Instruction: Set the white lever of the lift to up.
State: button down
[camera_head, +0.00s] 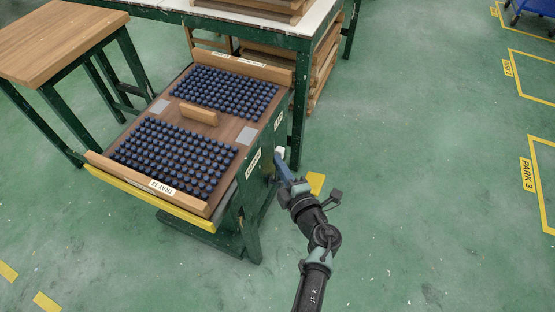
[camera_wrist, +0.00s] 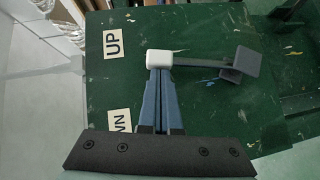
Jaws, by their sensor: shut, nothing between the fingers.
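The white lever (camera_wrist: 160,58) has a pale block-shaped end on a grey rod that runs right to a grey block in the wrist view. It stands closer to the UP label (camera_wrist: 113,44) than to the partly hidden DOWN label (camera_wrist: 120,120). My gripper (camera_wrist: 160,76) has its blue fingers shut together, tips at the lower edge of the white end; touching or just short, I cannot tell. In the head view my gripper (camera_head: 279,160) is at the right side of the green lift (camera_head: 231,215), beside the white lever end (camera_head: 280,151).
The green floor right of my arm is clear.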

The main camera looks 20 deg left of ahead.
jog(key=shift+w+r+m+g+h+p, duration=0.3)
jog(key=shift+w+m+p, duration=0.15)
jog(key=shift+w, duration=0.25)
jog(key=shift+w+f, duration=0.25)
jog(key=shift+w, duration=0.05)
jog(key=shift+w+d+f+b, duration=0.1)
jog(key=shift+w+b, duration=0.35)
jog(key=shift+w, duration=0.55)
jog(key=shift+w, duration=0.1)
jog(key=shift+r, duration=0.2)
